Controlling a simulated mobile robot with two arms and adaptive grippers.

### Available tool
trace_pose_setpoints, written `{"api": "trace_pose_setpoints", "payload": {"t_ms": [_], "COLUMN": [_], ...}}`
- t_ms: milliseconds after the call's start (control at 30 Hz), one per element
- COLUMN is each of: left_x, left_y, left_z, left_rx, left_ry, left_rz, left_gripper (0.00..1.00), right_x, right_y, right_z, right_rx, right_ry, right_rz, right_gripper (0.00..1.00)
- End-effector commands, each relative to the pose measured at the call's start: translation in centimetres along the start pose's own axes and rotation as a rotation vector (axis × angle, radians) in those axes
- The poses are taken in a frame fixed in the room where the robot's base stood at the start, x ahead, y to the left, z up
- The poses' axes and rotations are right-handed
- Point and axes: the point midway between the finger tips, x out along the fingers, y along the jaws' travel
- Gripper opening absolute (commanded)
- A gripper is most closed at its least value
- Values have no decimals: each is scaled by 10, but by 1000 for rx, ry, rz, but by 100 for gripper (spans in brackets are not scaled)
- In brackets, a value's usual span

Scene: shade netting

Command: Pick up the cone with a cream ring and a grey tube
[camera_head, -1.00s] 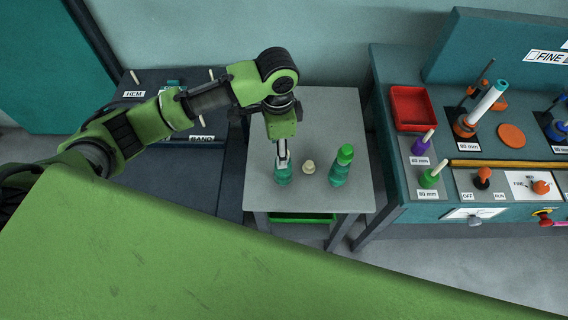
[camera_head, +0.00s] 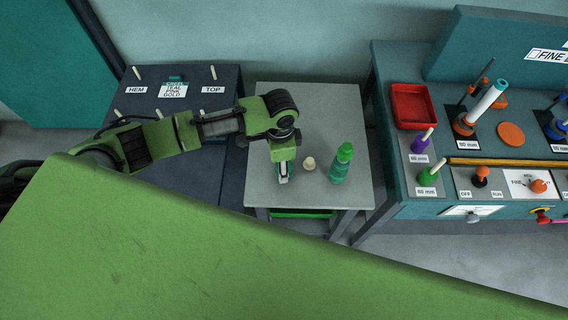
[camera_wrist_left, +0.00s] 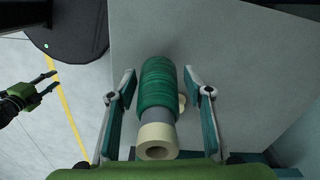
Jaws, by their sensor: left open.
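The cone (camera_wrist_left: 160,88) wound with dark green thread, with a grey tube (camera_wrist_left: 157,119) and a cream ring (camera_wrist_left: 157,141) at its near end, lies between my left gripper's fingers in the left wrist view. My left gripper (camera_wrist_left: 160,76) is open, one finger on each side of the cone, with gaps visible. In the head view my left gripper (camera_head: 284,178) is over the grey table (camera_head: 310,108) and mostly hides this cone. My right gripper (camera_wrist_left: 49,84) shows at the left of the wrist view, its fingers apart, well away from the table.
A green cone with a bright green top (camera_head: 342,164) stands to the right on the table. A small cream piece (camera_head: 309,163) is between it and my gripper. A workbench with a red tray (camera_head: 411,106) is at the right; a dark labelled stand (camera_head: 224,100) is at the left.

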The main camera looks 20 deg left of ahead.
Motion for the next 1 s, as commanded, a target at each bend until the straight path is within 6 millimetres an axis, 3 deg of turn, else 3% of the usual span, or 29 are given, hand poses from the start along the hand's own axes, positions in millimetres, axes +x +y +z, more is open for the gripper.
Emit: {"api": "trace_pose_setpoints", "payload": {"t_ms": [33,167,200,667,833,1000], "left_x": [0,0,0,-8,-32,-55], "left_y": [0,0,0,-1,-2,18], "left_z": [0,0,0,-1,-1,10], "left_rx": [0,0,0,-1,0,4], "left_ry": [0,0,0,2,4,4], "left_rz": [0,0,0,0,-3,0], "left_gripper": [41,8,3,3,3,3], "right_x": [0,0,0,1,3,7], "right_y": [0,-1,-1,-1,0,0], "right_z": [0,-1,-2,-8,-8,-8], "right_rx": [0,1,1,2,2,2], "right_ry": [0,1,2,12,12,13], "right_rz": [-1,-1,-2,-1,0,0], "right_gripper": [33,33,33,33,33,33]}}
